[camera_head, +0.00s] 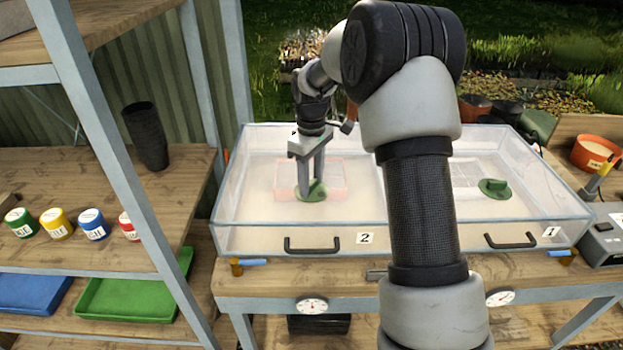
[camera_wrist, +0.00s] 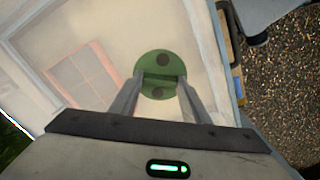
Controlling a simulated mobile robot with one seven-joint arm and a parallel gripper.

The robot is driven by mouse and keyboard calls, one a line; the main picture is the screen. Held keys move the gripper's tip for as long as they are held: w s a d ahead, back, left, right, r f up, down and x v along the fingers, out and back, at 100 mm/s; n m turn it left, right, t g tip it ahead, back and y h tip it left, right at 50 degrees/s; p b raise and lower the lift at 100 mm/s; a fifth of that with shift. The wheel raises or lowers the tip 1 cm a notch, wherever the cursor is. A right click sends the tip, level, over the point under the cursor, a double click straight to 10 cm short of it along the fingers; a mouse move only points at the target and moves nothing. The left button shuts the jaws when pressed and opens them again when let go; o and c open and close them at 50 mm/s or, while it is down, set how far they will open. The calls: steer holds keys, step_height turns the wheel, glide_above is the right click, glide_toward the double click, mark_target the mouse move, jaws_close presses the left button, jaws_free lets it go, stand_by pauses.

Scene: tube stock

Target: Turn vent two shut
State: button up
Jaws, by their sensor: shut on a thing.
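Vent two is a round green disc with a raised grip bar (camera_wrist: 160,75) on the clear lid of the left box, marked 2 (camera_head: 365,238). In the head view the vent (camera_head: 311,192) sits under my gripper (camera_head: 312,185), which points down at it. In the wrist view my gripper (camera_wrist: 160,84) has a finger on each side of the bar and is shut on it. Dark round spots show on the disc above and below the bar. The fingers hide the ends of the bar. A second green vent (camera_head: 494,188) is on the right box, marked 1 (camera_head: 551,232).
The boxes have black front handles (camera_head: 312,245) and stand on a wooden bench (camera_head: 280,278) with dial gauges (camera_head: 312,306) below. A shelf at left holds several coloured pots (camera_head: 92,224) and a black stack of pots (camera_head: 146,136). An orange pot (camera_head: 594,152) is at right.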

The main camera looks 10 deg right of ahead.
mark_target(311, 183)
steer(key=m, duration=0.5)
steer(key=shift+r+m+p, duration=0.1)
steer(key=shift+m+p, duration=0.2)
steer(key=m, duration=0.5)
steer(key=shift+p, duration=0.3)
steer(key=shift+m, duration=0.4)
steer(key=o, duration=1)
steer(key=shift+o, duration=0.2)
step_height(311, 183, up, 17)
steer(key=shift+r+p, duration=0.2)
steer(key=shift+p, duration=0.2)
